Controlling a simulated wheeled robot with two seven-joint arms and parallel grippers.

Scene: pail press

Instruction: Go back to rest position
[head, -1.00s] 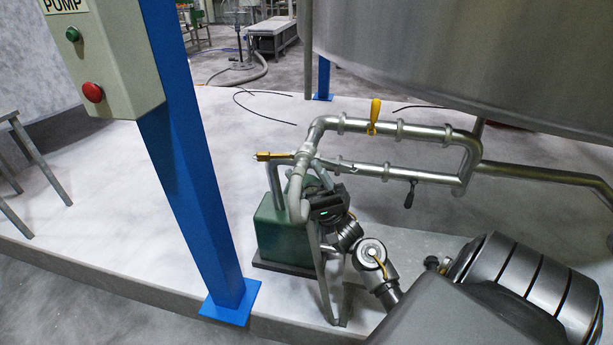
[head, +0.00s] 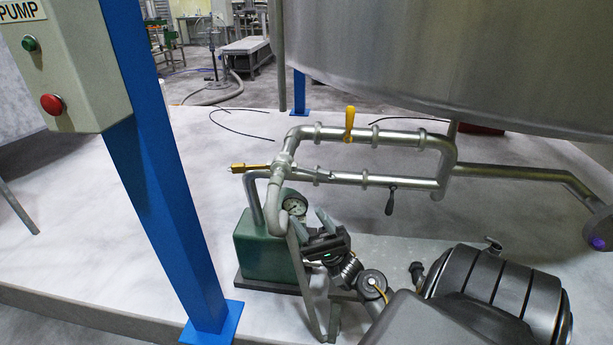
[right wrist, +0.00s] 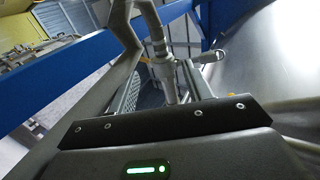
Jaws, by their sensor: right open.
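My right gripper (head: 312,221) is open and empty in the head view. Its two grey fingers point up, in front of and below the steel pipework (head: 345,180). It looks apart from the pipes, though the depth gap is hard to judge. A round gauge (head: 294,206) shows just behind its fingers, above the green pump (head: 255,245). In the right wrist view the dark gripper body (right wrist: 165,125) with a green light fills the bottom, with grey metal parts beyond it. My left gripper is not in view.
A yellow handle (head: 350,122) stands upright on the upper pipe, and a black handle (head: 391,201) hangs from the lower one. A large steel tank (head: 450,60) overhangs at right. A blue post (head: 160,190) and a pump box (head: 65,70) stand at left. The pale floor behind is mostly clear.

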